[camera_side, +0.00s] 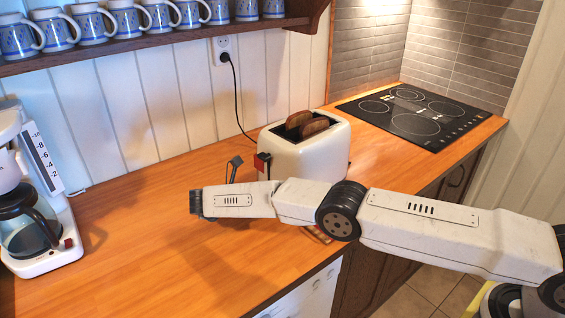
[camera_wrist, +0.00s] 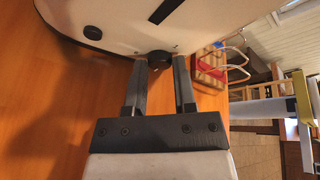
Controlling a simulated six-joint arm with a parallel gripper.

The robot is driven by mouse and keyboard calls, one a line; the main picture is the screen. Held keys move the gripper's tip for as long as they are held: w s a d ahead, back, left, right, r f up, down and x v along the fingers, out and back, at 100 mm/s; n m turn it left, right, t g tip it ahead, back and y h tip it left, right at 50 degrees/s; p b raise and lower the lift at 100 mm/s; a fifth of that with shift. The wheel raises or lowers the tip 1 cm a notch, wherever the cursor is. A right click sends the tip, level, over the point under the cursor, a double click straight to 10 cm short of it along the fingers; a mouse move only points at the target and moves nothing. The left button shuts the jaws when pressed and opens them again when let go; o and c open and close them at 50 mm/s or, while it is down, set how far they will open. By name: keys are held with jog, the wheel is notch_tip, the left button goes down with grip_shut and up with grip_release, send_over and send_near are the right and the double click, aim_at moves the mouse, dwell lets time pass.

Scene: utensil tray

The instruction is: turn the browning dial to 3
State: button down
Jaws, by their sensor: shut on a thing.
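The cream toaster (camera_side: 310,156) stands on the wooden counter with two brown bread slices (camera_side: 307,124) in its top. A red lever part (camera_side: 261,163) shows at its left end. In the wrist view the toaster's pale face (camera_wrist: 115,18) fills the top, with a long dark slot. The round black browning dial (camera_wrist: 160,63) sits low on that face, between the fingertips of my gripper (camera_wrist: 161,66). My gripper is shut on the dial. No dial marks or numbers can be read. In the side view my arm hides the dial and the fingertips cannot be made out.
A second round black part (camera_wrist: 92,32) is left of the dial on the toaster. A coffee maker (camera_side: 35,215) stands at the left, and a black cooktop (camera_side: 410,115) lies at the back right. A cord runs to the wall socket. The counter's middle (camera_side: 140,235) is clear.

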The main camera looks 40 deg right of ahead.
dwell(0.4)
jog(key=shift+c, duration=2.2)
grip_release()
jog(key=shift+r, duration=0.15)
jog(key=shift+r, duration=1.5)
jog(key=s+d+r, duration=0.2)
jog(key=s+r, duration=0.7)
jog(key=s, duration=0.4)
jog(key=shift+s+r, duration=0.35)
jog(key=shift+s, duration=0.05)
